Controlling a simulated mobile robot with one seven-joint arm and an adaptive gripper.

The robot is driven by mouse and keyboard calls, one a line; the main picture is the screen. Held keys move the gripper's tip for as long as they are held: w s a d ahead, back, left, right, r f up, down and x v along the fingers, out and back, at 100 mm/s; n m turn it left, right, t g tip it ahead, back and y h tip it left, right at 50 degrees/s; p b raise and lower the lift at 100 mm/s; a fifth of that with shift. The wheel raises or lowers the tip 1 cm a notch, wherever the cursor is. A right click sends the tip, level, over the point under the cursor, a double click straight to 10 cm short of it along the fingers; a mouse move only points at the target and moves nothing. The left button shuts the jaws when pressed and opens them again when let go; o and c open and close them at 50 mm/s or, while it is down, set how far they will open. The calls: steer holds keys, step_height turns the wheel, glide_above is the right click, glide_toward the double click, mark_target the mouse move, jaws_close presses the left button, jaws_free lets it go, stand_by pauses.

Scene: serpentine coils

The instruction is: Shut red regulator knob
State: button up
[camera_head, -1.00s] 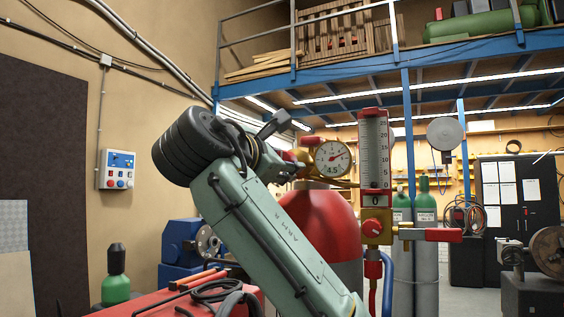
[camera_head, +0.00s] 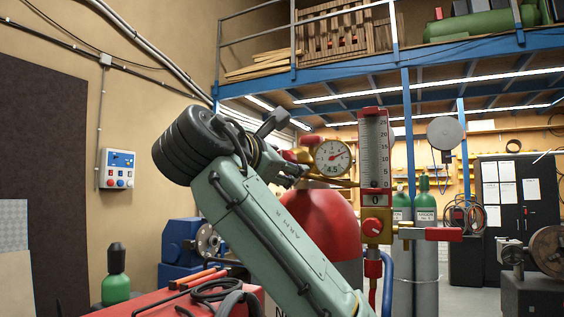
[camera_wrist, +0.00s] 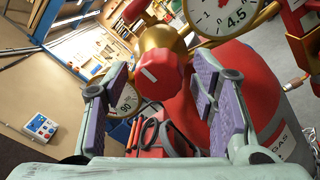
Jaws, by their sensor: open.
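The red regulator knob (camera_wrist: 160,76) is faceted, with a white mark on its face. In the wrist view it sits on a brass regulator body (camera_wrist: 160,42), between and slightly beyond my fingertips. My gripper (camera_wrist: 161,82) is open, with purple-padded fingers to the left and right of the knob and visible gaps on both sides. In the head view my gripper (camera_head: 293,174) is beside the regulator, and the knob is largely hidden there. A gauge reading 4.5 (camera_head: 333,157) is to the right.
A red gas cylinder (camera_head: 318,220) stands below the regulator. A flowmeter (camera_head: 374,155) with its own red-and-brass fittings stands to the right. Another gauge (camera_wrist: 127,102) is close to my left finger. A red cart top with hoses lies below.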

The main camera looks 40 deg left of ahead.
steer(key=v, duration=0.7)
steer(key=shift+s, duration=0.2)
stand_by(0.8)
